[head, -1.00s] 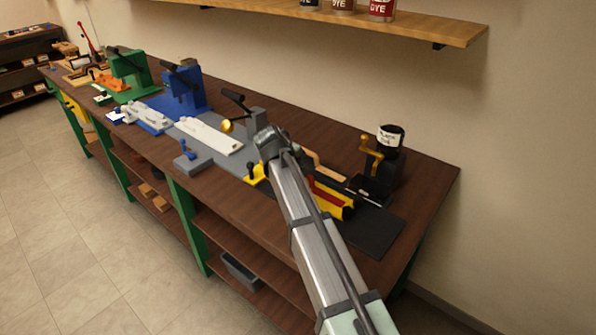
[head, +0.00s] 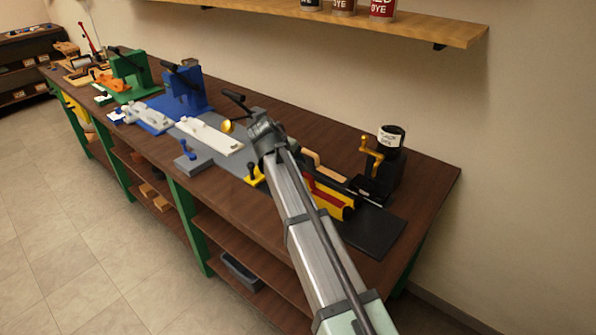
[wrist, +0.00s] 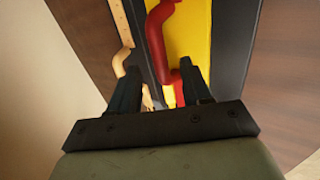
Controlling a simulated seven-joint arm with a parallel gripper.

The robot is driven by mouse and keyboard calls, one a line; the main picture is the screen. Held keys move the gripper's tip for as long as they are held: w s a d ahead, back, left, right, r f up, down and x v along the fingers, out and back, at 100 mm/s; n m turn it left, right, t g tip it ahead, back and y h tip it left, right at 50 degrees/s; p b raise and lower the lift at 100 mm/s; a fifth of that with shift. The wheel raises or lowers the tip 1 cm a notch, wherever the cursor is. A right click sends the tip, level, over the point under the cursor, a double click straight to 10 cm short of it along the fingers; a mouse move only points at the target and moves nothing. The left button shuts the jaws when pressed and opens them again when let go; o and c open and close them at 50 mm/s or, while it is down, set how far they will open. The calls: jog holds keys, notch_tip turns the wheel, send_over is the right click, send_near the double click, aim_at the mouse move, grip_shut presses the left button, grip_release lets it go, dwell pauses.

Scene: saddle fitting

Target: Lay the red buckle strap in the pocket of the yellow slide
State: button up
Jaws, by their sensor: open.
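The red buckle strap (wrist: 156,38) shows in the wrist view as a bent strip along the left side of the yellow slide (wrist: 192,30). Its near end bends right, close to my right finger. I cannot tell whether it lies in the slide's pocket. My gripper (wrist: 163,78) is open, with its fingers apart and the near part of the strap showing between and beyond them. In the head view, the yellow slide (head: 348,211) and a bit of red strap (head: 326,194) show just right of my arm, which hides the rest and my fingertips.
A tan strap (wrist: 116,22) lies left of the slide in the wrist view. In the head view, a black stand with a jar (head: 390,137) and brass crank is behind, and a dark mat (head: 375,232) lies at right. Grey, blue and green fixtures fill the bench leftward.

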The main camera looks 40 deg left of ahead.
jog(key=v, duration=0.8)
jog(key=shift+s+r, duration=0.2)
jog(key=shift+r, duration=0.15)
